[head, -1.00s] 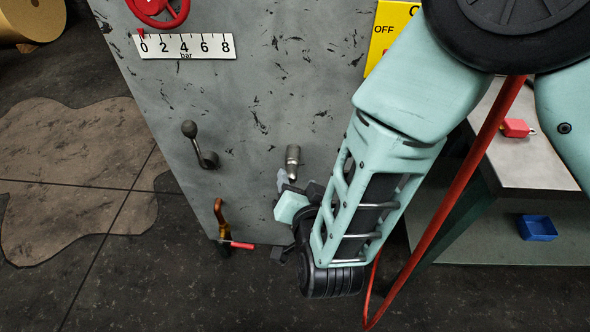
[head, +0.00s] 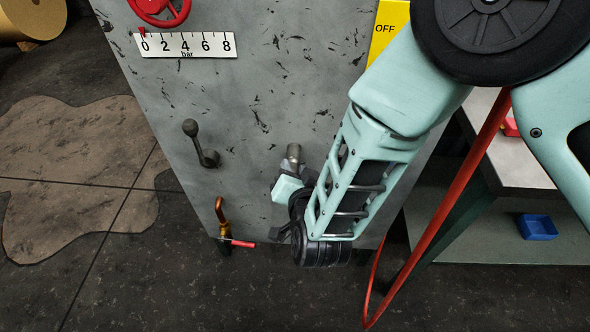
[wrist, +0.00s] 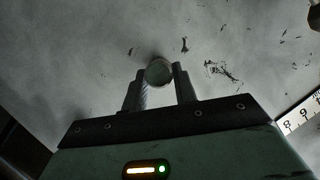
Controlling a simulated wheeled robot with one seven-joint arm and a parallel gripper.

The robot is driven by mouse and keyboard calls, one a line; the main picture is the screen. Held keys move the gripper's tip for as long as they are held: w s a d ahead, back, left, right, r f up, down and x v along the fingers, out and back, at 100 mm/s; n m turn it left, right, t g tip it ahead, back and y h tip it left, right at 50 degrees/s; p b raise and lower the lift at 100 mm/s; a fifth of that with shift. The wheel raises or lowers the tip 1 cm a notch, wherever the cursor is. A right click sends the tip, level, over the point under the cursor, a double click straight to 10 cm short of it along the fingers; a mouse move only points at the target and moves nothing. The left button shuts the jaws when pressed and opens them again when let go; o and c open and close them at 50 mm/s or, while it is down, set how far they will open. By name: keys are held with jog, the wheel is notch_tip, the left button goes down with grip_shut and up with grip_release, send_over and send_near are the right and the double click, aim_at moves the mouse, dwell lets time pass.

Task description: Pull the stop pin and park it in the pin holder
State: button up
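A grey metal cylinder, which looks like the stop pin (head: 293,153), sticks out of the grey machine panel (head: 240,110). In the head view my gripper (head: 291,184) is just below it and hides its lower part. In the wrist view the round end of the pin (wrist: 159,72) shows between the tips of my gripper (wrist: 160,90). The two fingers stand apart, one on each side of the pin. I cannot tell whether they touch it. I cannot make out a pin holder for certain.
A gauge scale (head: 186,44) and red handwheel (head: 160,8) are above. A blue bin (head: 537,227) is at right. A red hose (head: 440,210) hangs beside my arm.

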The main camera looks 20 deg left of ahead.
grip_shut()
jog(key=shift+s, duration=0.15)
jog(key=shift+s+d, duration=0.25)
jog(key=shift+s, duration=0.7)
jog(key=shift+s+d, duration=0.2)
jog(key=shift+s, duration=0.75)
jog(key=shift+s+d, duration=0.25)
jog(key=shift+s, duration=0.7)
